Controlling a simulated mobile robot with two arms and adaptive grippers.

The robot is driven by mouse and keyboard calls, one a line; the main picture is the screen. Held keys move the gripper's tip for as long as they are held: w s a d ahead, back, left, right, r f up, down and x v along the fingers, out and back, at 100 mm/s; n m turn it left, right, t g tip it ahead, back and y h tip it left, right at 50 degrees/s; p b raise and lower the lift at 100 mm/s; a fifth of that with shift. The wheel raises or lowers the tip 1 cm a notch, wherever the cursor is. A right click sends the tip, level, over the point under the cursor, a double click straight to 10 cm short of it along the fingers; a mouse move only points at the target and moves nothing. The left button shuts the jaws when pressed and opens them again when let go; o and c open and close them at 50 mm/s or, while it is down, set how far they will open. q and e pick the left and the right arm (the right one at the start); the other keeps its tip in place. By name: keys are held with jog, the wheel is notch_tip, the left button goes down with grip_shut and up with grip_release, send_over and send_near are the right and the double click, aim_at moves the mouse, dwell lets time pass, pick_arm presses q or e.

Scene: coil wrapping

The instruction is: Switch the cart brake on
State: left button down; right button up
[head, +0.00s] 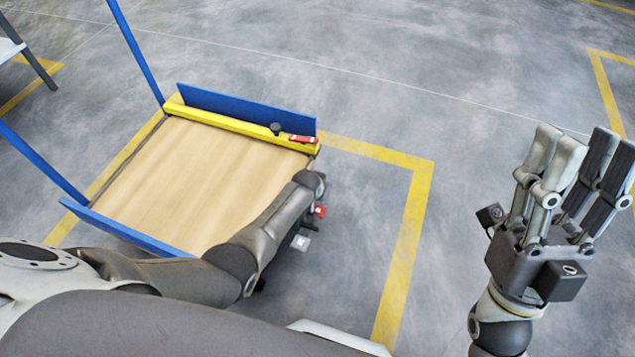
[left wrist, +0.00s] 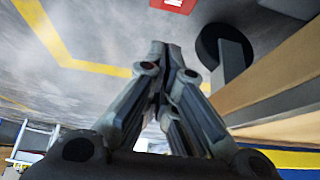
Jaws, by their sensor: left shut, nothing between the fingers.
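The cart (head: 190,180) has a wooden deck, blue posts and panels and a yellow bar on its far side. Low at its right side, a small red part (head: 319,211) and a grey part with a white mark (head: 300,243) show beside my left arm; I cannot tell the brake's state. In the left wrist view the left gripper (left wrist: 160,48) is shut and empty, below a red part with a white mark (left wrist: 174,4). My right gripper (head: 578,145) is open, empty and raised over the floor at right.
A dark round wheel (left wrist: 212,50) is right of the left fingers, with the cart's wooden edge (left wrist: 285,75) beyond. A black knob (head: 275,128) and a red item (head: 303,139) sit on the yellow bar. Yellow floor lines (head: 408,230) border the cart; the floor between cart and right gripper is clear.

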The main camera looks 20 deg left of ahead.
jog(key=w+f+g+h+p, duration=0.4)
jog(key=w+f+g, duration=0.7)
jog(key=f, duration=0.3)
pick_arm(q)
jog(key=p+v, duration=0.2)
jog(key=v, duration=0.6)
jog(key=shift+r, duration=0.3)
pick_arm(e)
notch_tip(320, 180, down, 8)
jog(key=s+g+h, duration=0.1)
jog(key=s+g, duration=0.1)
jog(key=g, duration=0.3)
jog(key=shift+d+r+h, duration=0.15)
jog(key=shift+d+h, duration=0.15)
jog(key=shift+d, duration=0.1)
pick_arm(q)
jog(key=shift+w, duration=0.15)
